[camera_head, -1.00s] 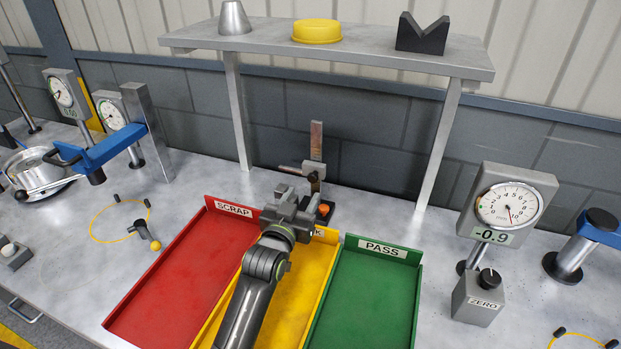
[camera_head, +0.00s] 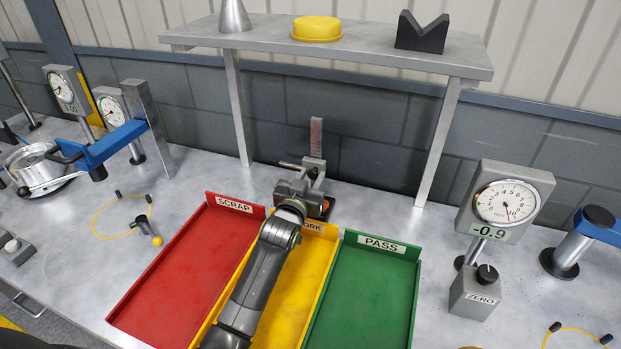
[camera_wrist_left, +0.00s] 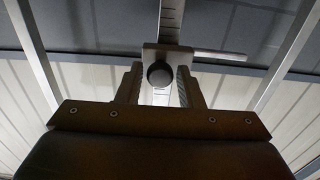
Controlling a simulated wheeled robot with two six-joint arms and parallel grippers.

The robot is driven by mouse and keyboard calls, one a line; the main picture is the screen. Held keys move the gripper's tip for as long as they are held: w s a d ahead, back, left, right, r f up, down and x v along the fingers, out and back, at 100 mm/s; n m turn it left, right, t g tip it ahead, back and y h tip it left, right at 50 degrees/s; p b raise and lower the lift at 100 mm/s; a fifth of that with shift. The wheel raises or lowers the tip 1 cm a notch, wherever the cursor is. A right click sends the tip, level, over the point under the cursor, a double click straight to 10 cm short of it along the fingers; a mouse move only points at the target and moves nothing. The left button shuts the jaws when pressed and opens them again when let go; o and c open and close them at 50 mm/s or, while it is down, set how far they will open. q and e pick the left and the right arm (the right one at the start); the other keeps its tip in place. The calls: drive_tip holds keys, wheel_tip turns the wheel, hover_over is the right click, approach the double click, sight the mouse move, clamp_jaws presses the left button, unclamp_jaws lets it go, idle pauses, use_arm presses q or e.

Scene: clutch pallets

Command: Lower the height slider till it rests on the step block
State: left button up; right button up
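The height gauge stands behind the trays, with an upright scale (camera_head: 316,138) and a slider (camera_head: 313,165) low on it. In the left wrist view, the slider (camera_wrist_left: 183,58) is a pale block with a round dark knob (camera_wrist_left: 159,74) and a rod to the right. My left gripper (camera_head: 302,183) is at the slider. Its fingers (camera_wrist_left: 160,88) stand apart on either side of the knob with visible gaps. A small orange piece (camera_head: 326,205) shows at the gauge's foot; the step block cannot be clearly made out behind my gripper. My right gripper is not in view.
Red (camera_head: 190,265), yellow (camera_head: 303,275) and green (camera_head: 365,290) trays lie under and beside my left arm. A shelf (camera_head: 350,58) spans above the gauge on two legs. A dial reading -0.9 (camera_head: 505,205) and a ZERO box (camera_head: 476,290) stand at the right.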

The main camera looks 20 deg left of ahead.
use_arm(q)
clamp_jaws()
wheel_tip(320, 180, down, 4)
drive_tip(key=shift+r+b, duration=0.2)
drive_tip(key=shift+b, duration=1.05)
drive_tip(key=shift+o, duration=1.8)
unclamp_jaws()
drive_tip(key=s+b, duration=0.3)
drive_tip(key=s, duration=1.4)
drive_tip(key=shift+s+a+b, duration=0.2)
drive_tip(key=shift+a+b, duration=0.05)
drive_tip(key=shift+b, duration=0.05)
